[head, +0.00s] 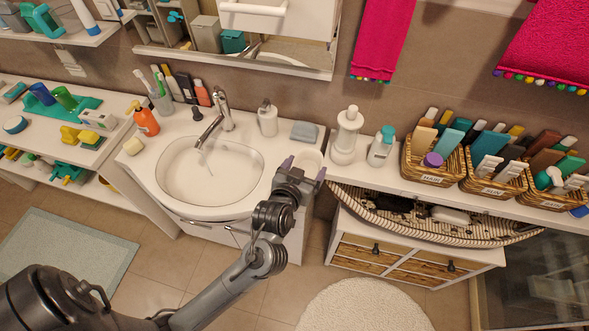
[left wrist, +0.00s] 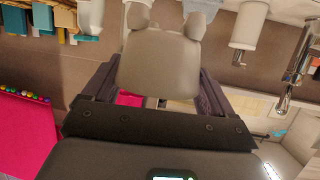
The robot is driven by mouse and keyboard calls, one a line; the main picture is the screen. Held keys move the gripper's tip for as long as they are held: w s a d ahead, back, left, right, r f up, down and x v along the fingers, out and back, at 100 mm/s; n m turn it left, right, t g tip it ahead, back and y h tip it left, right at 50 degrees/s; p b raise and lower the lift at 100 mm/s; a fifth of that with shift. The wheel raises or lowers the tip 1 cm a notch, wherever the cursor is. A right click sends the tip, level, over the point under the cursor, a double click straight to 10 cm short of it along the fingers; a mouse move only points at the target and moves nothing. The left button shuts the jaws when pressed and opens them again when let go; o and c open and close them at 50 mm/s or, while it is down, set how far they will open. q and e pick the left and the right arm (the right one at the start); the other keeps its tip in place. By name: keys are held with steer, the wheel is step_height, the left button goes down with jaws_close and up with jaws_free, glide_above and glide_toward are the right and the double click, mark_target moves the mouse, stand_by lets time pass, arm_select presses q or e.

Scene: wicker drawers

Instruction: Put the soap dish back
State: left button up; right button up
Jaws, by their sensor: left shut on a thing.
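My left gripper (head: 304,170) is over the right front corner of the washbasin counter, shut on a pale object that looks like the soap dish (head: 309,157). In the left wrist view the soap dish (left wrist: 160,68) is a smooth grey-beige shape with two rounded lobes along its top edge, between the two dark fingers of the left gripper (left wrist: 158,85). The gripper hides part of it in the head view. Whether it touches the counter I cannot tell. My right gripper is in neither view.
The white basin (head: 210,170) has a chrome tap (head: 222,112). A soap dispenser (head: 267,118) and a blue-grey block (head: 304,132) stand behind my gripper. White bottles (head: 347,135) and wicker baskets (head: 434,178) line the right shelf.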

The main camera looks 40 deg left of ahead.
arm_select(q)
steer(key=shift+w+a+f+b, duration=0.5)
steer(key=shift+w+a+f, duration=0.45)
steer(key=shift+a+f, duration=0.7)
steer(key=shift+w+a+f+b, duration=0.5)
steer(key=shift+w+a+f, duration=0.5)
steer(key=shift+a+f, duration=0.65)
steer(key=shift+w+a+f+b, duration=0.5)
steer(key=shift+w+a+f, duration=0.65)
steer(key=shift+f, duration=0.85)
steer(key=shift+s+a+f, duration=0.1)
steer(key=shift+s+a, duration=0.05)
steer(key=shift+s, duration=0.05)
steer(key=o, duration=1)
